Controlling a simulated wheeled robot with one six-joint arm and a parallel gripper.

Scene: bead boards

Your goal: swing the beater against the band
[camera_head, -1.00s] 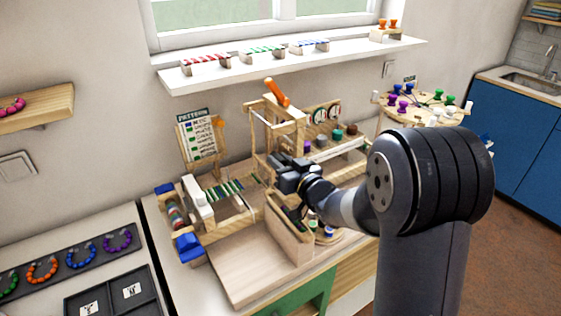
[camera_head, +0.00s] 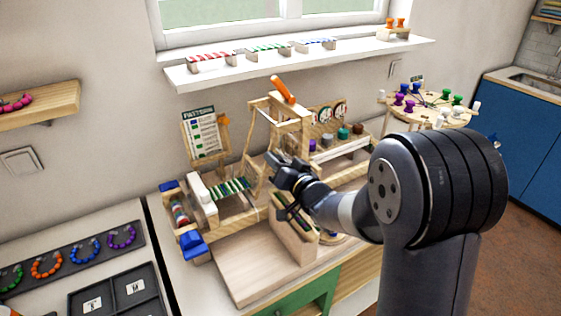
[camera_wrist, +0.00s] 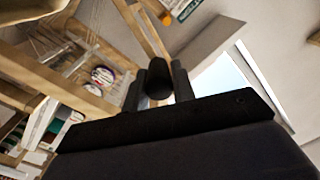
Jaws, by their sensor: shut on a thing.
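The beater (camera_head: 252,150) is a pale wooden frame hanging from the loom's upper frame, and it leans toward the band. The band (camera_head: 232,187), with green, white and dark stripes, lies stretched across the loom to the left of my gripper. My gripper (camera_head: 276,164) is at the beater's right side. In the wrist view my gripper (camera_wrist: 158,85) is shut on a dark round knob (camera_wrist: 158,76), with a wooden bar beyond it. The knob's joint to the beater is hidden, and the beater's lower bar is partly hidden in the head view.
A pattern card (camera_head: 201,134) stands behind the band. An orange handle (camera_head: 283,90) sits on top of the loom frame. A wooden box (camera_head: 294,232) stands below my gripper. Spools (camera_head: 343,133) are at the right. A bare wooden tray (camera_head: 250,268) lies in front.

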